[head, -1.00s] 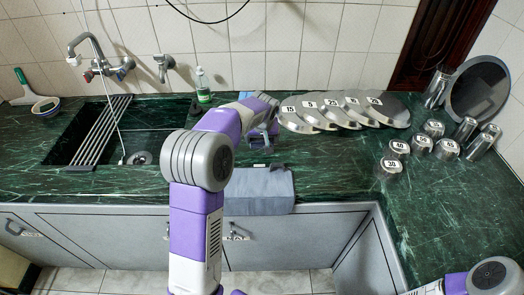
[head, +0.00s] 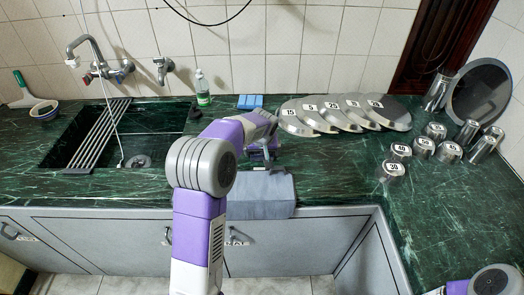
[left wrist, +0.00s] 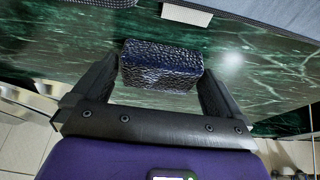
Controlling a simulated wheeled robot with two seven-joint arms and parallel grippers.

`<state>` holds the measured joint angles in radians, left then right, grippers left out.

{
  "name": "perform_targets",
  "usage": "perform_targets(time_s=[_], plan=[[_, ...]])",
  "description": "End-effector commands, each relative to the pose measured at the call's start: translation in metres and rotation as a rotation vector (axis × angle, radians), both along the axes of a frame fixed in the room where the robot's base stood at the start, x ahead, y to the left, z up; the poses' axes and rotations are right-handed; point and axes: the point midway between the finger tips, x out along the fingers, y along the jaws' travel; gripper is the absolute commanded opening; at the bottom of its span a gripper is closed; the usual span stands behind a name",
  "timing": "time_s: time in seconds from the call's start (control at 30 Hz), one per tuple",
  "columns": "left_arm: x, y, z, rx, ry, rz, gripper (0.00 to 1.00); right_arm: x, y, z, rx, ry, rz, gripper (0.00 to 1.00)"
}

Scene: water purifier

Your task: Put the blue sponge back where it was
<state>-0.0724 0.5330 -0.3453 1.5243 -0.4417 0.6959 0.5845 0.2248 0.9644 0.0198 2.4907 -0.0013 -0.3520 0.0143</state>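My left gripper (head: 262,153) is over the counter near the cloth's back edge in the head view. In the left wrist view its fingers (left wrist: 160,88) press on both sides of a dark blue, rough-textured sponge (left wrist: 160,66). Green counter shows behind the sponge. In the head view the gripper and arm largely hide the held sponge. A separate light blue block (head: 250,102) lies at the back of the counter by the wall, beyond the gripper. My right gripper is not in view.
A grey cloth (head: 260,200) hangs over the counter's front edge. The sink (head: 150,145) with a metal rack is to the left. A soap bottle (head: 202,88) stands by the wall. Numbered lids (head: 300,122) and canisters (head: 392,168) are to the right.

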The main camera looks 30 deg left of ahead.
Motion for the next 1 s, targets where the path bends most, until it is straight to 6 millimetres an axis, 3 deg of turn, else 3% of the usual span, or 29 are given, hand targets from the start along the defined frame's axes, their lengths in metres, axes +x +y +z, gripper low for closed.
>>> perform_targets(time_s=[0.17,0.63,0.8,1.0], plan=[[-0.002,-0.001,0.011,0.0,-0.002,0.0,1.0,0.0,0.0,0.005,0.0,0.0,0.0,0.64],[-0.032,-0.02,0.098,-0.001,-0.003,-0.001,1.0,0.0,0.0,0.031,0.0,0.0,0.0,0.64],[-0.038,-0.023,0.112,0.0,0.0,0.001,1.0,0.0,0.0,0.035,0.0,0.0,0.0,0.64],[-0.039,-0.024,0.115,0.0,0.0,0.0,1.0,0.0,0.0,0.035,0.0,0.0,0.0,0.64]])
